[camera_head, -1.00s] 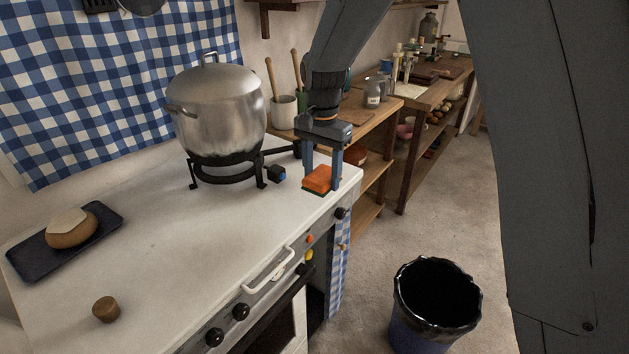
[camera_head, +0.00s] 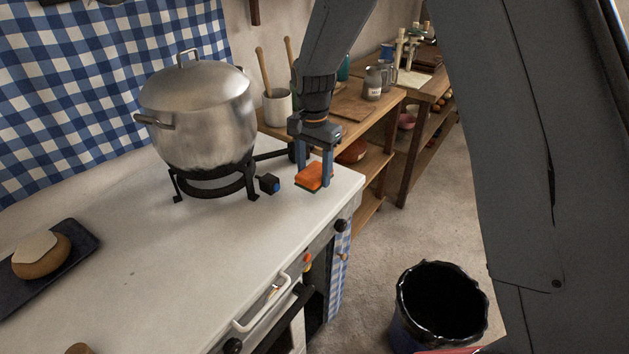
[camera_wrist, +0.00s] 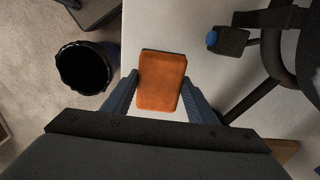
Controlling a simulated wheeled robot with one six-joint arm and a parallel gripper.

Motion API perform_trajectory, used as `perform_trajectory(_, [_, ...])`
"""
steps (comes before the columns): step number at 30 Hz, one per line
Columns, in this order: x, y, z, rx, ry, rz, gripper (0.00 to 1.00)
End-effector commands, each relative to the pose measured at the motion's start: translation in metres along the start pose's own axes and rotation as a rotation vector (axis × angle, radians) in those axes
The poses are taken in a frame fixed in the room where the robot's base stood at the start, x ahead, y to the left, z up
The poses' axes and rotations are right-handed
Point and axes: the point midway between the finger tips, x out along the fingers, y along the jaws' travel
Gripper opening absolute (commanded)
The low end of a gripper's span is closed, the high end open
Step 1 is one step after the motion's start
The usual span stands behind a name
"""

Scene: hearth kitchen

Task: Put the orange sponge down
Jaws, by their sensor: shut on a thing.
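The orange sponge (camera_head: 312,177) is a small block with a dark underside, at the right end of the white counter near its edge. It also shows in the wrist view (camera_wrist: 160,82). My gripper (camera_head: 314,172) points down with its two blue fingers on either side of the sponge, shut on it. In the wrist view my gripper (camera_wrist: 160,92) has the sponge between its fingers, over or at the white counter top (camera_head: 140,255). I cannot tell whether the sponge's underside touches the counter.
A large steel pot (camera_head: 200,115) stands on a black burner (camera_head: 215,183) left of my gripper. A dark tray with bread (camera_head: 42,255) lies at the left. A wooden shelf (camera_head: 385,125) stands behind, and a black-lined bin (camera_head: 440,305) is on the floor. The counter's middle is clear.

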Motion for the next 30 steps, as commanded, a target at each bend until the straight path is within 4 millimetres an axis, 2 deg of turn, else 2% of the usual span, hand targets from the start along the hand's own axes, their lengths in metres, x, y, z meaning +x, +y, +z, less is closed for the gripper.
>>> perform_trajectory(11, [0.041, 0.002, -0.002, 0.003, 0.0, 0.0, 0.32])
perform_trajectory(22, [0.046, 0.002, -0.003, 0.004, 0.0, 0.0, 0.32])
perform_trajectory(23, [0.045, 0.002, -0.003, 0.004, 0.001, -0.001, 0.56])
perform_trajectory(25, [0.045, 0.002, -0.003, 0.004, 0.0, -0.001, 0.68])
perform_trajectory(26, [0.045, 0.002, -0.003, 0.004, 0.0, -0.001, 0.71])
perform_trajectory(30, [0.045, 0.002, -0.002, 0.004, 0.0, -0.001, 0.71])
